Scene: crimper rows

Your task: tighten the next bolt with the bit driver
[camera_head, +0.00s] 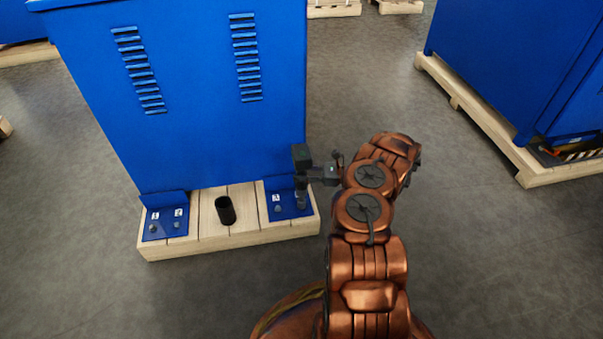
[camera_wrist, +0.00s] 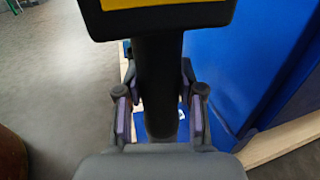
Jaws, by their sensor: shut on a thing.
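My gripper (camera_head: 312,176) is shut on the dark bit driver (camera_head: 301,156). The driver stands about upright over the right part of the right blue plate (camera_head: 286,214). Its lower end hides that spot, so I cannot tell whether it touches a bolt. In the wrist view the driver's black body (camera_wrist: 160,65) sits between my gripper's pads (camera_wrist: 158,118); its top has a yellow panel. A bolt (camera_head: 278,208) under label 3 shows left of the driver. The left blue plate (camera_head: 165,236) has two bolts (camera_head: 153,229) (camera_head: 179,226) under labels 1 and 2.
Both plates lie on a wooden pallet (camera_head: 205,235) at the foot of a tall blue cabinet (camera_head: 190,130). An open black cup (camera_head: 226,211) stands between the plates. Another blue cabinet (camera_head: 510,70) on a pallet is at right. The grey floor between is clear.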

